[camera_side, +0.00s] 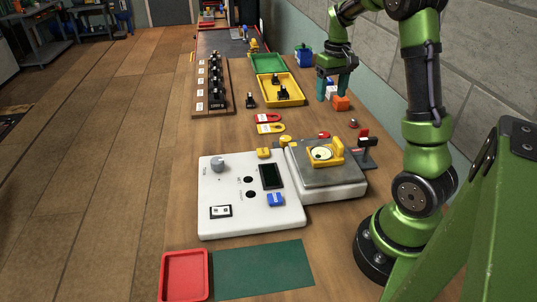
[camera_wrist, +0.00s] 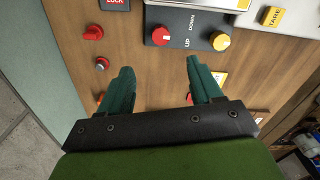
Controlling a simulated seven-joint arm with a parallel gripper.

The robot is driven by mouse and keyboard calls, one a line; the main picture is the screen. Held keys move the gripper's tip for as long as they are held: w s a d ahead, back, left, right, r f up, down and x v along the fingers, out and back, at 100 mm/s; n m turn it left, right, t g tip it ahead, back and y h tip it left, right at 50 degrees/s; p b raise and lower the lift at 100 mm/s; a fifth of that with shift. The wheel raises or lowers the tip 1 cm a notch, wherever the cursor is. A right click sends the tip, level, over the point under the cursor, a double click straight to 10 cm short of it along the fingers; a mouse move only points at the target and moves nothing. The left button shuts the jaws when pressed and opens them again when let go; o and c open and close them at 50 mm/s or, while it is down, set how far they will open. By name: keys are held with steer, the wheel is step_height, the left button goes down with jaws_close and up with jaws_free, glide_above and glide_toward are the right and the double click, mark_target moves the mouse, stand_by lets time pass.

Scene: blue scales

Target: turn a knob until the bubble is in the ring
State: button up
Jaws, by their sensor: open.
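The bubble level is a yellow holder (camera_side: 338,153) with a pale round vial (camera_side: 321,153), on the scale's grey plate (camera_side: 345,175). The bubble and ring are too small to tell apart. A red knob (camera_wrist: 160,36) and a yellow knob (camera_wrist: 221,41) sit on a dark strip marked UP and DOWN at the scale's edge. In the side view the red knob (camera_side: 323,135) and yellow knob (camera_side: 285,141) are behind the plate. My gripper (camera_side: 333,88) is open, beyond the scale near coloured blocks. In the wrist view its teal fingers (camera_wrist: 160,82) are apart, with wood between them, touching neither knob.
Orange (camera_side: 341,104) and blue blocks are close to my fingers. A white console (camera_side: 235,205) with a grey dial (camera_side: 217,164) stands left of the scale. A black-and-red post (camera_side: 366,147) stands at the scale's right. A yellow tray (camera_side: 282,90) holds dark weights.

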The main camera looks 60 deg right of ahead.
mark_target(325, 135)
step_height(325, 135, down, 15)
steer(key=shift+r, duration=0.1)
steer(key=shift+c, duration=0.3)
steer(key=c, duration=1)
